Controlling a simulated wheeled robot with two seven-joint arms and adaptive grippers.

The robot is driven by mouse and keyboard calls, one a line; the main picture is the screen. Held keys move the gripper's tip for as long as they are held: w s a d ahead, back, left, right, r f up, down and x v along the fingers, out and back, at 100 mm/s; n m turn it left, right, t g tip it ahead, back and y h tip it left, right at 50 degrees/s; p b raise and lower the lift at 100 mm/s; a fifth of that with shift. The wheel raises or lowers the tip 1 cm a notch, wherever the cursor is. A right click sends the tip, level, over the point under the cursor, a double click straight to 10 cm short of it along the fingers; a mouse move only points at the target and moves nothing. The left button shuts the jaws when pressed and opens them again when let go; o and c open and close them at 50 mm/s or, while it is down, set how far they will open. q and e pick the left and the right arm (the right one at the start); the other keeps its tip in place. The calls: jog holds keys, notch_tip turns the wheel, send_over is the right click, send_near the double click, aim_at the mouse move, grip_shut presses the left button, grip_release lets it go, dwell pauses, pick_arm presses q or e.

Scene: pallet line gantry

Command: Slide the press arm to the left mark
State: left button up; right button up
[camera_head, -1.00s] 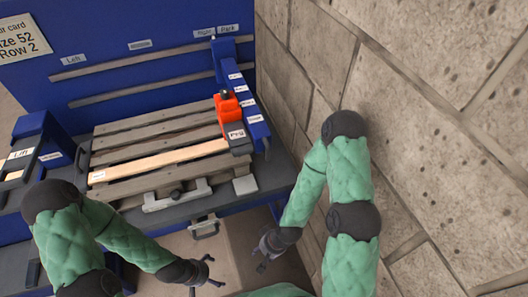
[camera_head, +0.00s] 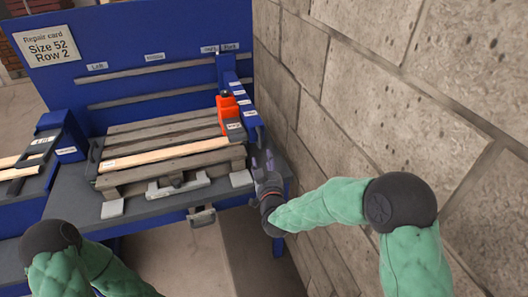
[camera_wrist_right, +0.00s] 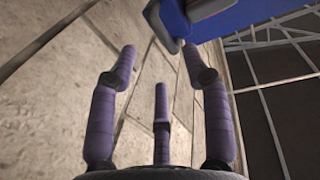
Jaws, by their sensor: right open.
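The blue press arm (camera_head: 240,95) stands at the right end of the gantry, over the right side of the wooden pallet (camera_head: 165,148). An orange-red press head (camera_head: 229,108) sits on its left side. The Left label (camera_head: 97,66) is at the far left of the blue back panel; the Park label (camera_head: 230,47) is above the press arm. My right gripper (camera_head: 265,158) is open and empty, just in front and right of the press arm's near end. In the right wrist view its fingers (camera_wrist_right: 160,80) are spread, with a blue part above them. My left gripper is out of view.
A stone wall (camera_head: 390,75) runs close along the right side. The blue back panel (camera_head: 150,35) has two horizontal rails. A side stand with wooden strips (camera_head: 22,160) is at left. A grey clamp (camera_head: 178,186) lies at the pallet's front edge.

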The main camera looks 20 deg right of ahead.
jog(key=w, duration=0.3)
jog(key=w+d+b, duration=0.1)
jog(key=w, duration=0.3)
jog(key=w+d+r+b, duration=0.1)
jog(key=w, duration=0.2)
jog(key=shift+w, duration=0.25)
grip_shut()
